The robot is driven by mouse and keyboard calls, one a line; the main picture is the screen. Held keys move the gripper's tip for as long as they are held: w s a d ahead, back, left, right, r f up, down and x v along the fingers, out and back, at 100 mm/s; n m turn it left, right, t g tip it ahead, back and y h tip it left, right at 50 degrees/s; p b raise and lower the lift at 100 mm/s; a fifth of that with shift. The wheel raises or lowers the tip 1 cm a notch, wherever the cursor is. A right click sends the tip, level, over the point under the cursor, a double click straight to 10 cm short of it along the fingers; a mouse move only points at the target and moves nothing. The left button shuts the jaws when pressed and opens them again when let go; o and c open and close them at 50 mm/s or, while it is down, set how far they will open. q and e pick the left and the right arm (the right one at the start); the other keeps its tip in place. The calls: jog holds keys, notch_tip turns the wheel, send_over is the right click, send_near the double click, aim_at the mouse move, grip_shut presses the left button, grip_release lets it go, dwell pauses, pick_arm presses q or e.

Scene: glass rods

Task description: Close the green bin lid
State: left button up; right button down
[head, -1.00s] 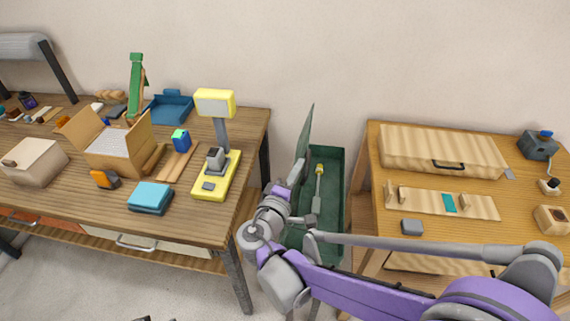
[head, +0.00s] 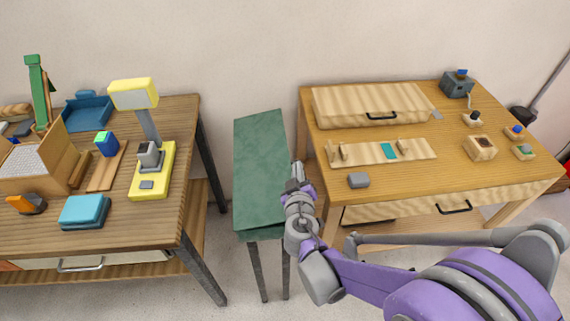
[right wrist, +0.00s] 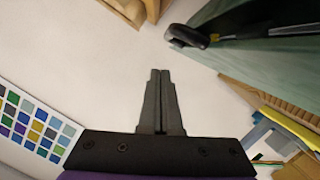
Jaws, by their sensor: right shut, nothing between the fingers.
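The green bin (head: 238,225) stands on dark legs between the two tables in the head view. Its lid (head: 262,150) lies flat across the top, and the inside is hidden. My right gripper (head: 297,168) is at the right edge of the lid, near the right table; whether it touches the lid cannot be told. In the right wrist view my right gripper (right wrist: 160,75) is shut and empty, with its fingertips together. A green surface (right wrist: 255,60) fills the upper right there, with a dark object beside it that I cannot identify. My left gripper is not in view.
The left table holds a yellow device (head: 152,172), a teal box (head: 84,211) and an open wooden box (head: 40,165). The right table (head: 415,185) holds a wooden case (head: 345,108) and small parts. A colour chart (right wrist: 33,125) shows in the wrist view.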

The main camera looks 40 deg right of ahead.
jog(key=f+b, duration=0.1)
jog(key=d+f+m+b, duration=0.1)
jog(key=f, duration=0.1)
jog(key=s+f+m+y+b, duration=0.1)
jog(key=f, duration=0.1)
jog(key=shift+d+f, duration=0.15)
jog(key=shift+d, duration=0.1)
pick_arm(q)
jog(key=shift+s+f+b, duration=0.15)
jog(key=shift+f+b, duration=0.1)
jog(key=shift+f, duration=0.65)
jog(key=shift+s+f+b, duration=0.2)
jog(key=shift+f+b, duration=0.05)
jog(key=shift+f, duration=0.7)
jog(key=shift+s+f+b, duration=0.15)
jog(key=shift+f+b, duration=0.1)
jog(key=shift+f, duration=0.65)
pick_arm(e)
jog(key=shift+d+f+m, duration=0.1)
jog(key=shift+f+m, duration=0.6)
jog(key=shift+f, duration=0.35)
